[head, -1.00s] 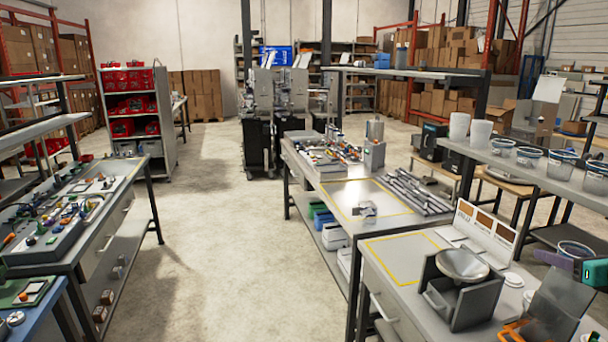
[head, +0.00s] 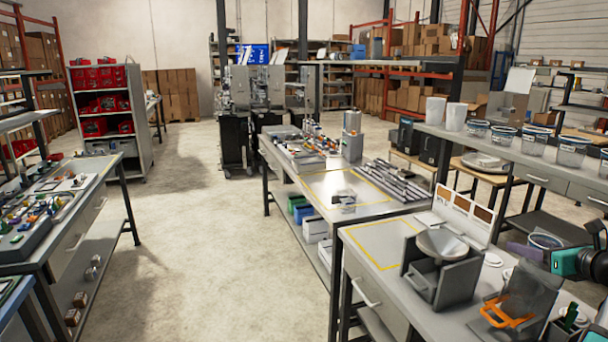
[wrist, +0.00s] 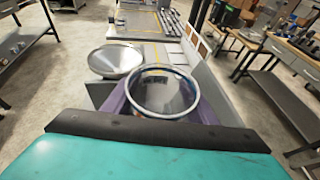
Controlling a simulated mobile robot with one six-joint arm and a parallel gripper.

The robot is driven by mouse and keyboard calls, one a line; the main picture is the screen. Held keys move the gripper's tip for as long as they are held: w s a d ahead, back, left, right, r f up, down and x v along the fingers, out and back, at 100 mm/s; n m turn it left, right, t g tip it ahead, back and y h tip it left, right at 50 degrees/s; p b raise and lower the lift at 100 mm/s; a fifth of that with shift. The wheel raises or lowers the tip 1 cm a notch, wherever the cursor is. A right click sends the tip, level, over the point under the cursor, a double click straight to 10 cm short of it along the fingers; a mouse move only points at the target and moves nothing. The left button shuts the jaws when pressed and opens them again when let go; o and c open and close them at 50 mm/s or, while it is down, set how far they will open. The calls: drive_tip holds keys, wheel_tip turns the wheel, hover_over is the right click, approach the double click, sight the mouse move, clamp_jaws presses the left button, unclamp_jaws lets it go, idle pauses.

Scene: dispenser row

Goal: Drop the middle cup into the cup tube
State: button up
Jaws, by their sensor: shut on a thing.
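My gripper (head: 543,252) shows at the right edge of the head view, with a teal body and purple fingers. It is shut on a clear round cup with a blue-grey rim (head: 546,239), held upright beyond the bench's right side. In the wrist view the cup (wrist: 163,92) faces me with its open mouth, the purple fingers along its sides. Two tall white cylinders (head: 435,110) stand on the right shelf beside several similar blue-rimmed cups (head: 534,139). I cannot tell for certain which thing is the cup tube.
A shallow metal bowl (head: 441,241) sits tilted on a grey box on the near bench (head: 375,238). It shows left of the cup in the wrist view (wrist: 117,61). An orange-handled grey holder (head: 518,305) stands nearby.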

drive_tip(key=shift+f, duration=0.1)
drive_tip(key=o, duration=1.1)
drive_tip(key=shift+s+d, duration=0.1)
drive_tip(key=shift+s, duration=0.1)
drive_tip(key=shift+s, duration=0.2)
drive_tip(key=b+v, duration=0.2)
drive_tip(key=v, duration=1.1)
drive_tip(key=shift+r, duration=0.3)
